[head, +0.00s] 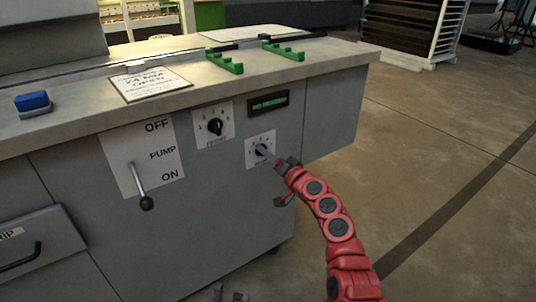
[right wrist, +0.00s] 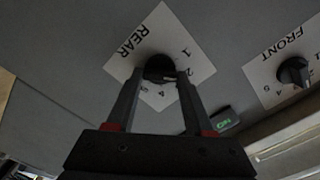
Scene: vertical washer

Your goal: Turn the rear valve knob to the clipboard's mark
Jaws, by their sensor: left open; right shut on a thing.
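The rear valve knob (right wrist: 160,67) is a dark round knob on a white plate (right wrist: 187,75) marked REAR with numbers around it. My right gripper (right wrist: 158,78) is shut on this knob, one finger on each side. The fingers hide part of the dial, and I cannot tell which number the knob points to. In the head view the right gripper (head: 268,154) reaches the lower right dial plate (head: 252,144). The clipboard (head: 150,83) lies flat on the counter; its printed sheet is too small to read fully. My left gripper (head: 230,295) is open and empty at the bottom edge.
The front valve knob (head: 215,126) is up and left of the rear one. A green display (head: 268,102) is above the rear dial. Green brackets (head: 283,50) and a blue block (head: 33,101) lie on the counter.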

